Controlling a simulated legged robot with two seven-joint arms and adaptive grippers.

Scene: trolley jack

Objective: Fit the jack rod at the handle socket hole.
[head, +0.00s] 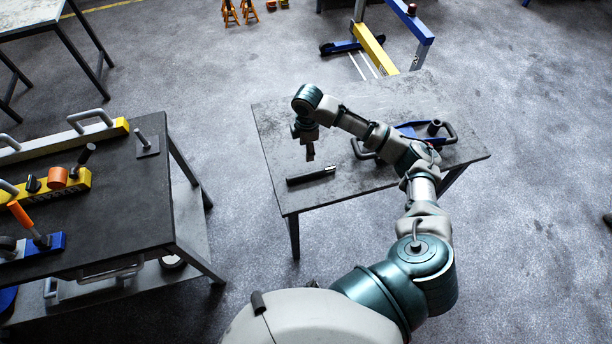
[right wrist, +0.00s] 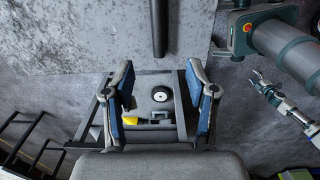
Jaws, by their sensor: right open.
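The jack rod, a dark cylinder (head: 311,176), lies on the grey table near its left edge. Part of it shows at the top of the right wrist view (right wrist: 159,28). My right gripper (head: 310,155) is just above and behind the rod, apart from it; its open, empty fingers show in the right wrist view (right wrist: 160,95). The blue jack (head: 408,131) is on the right part of the table, partly hidden by my right arm. A short dark cylinder (head: 435,127) stands on it; I cannot make out the socket hole. My left gripper (right wrist: 270,90) appears small in the right wrist view.
A dark workbench (head: 115,198) at the left carries tools and a small plate with an upright pin (head: 147,146). Floor separates it from the grey table (head: 272,121). A blue and yellow frame (head: 375,47) stands behind. The table's back left is clear.

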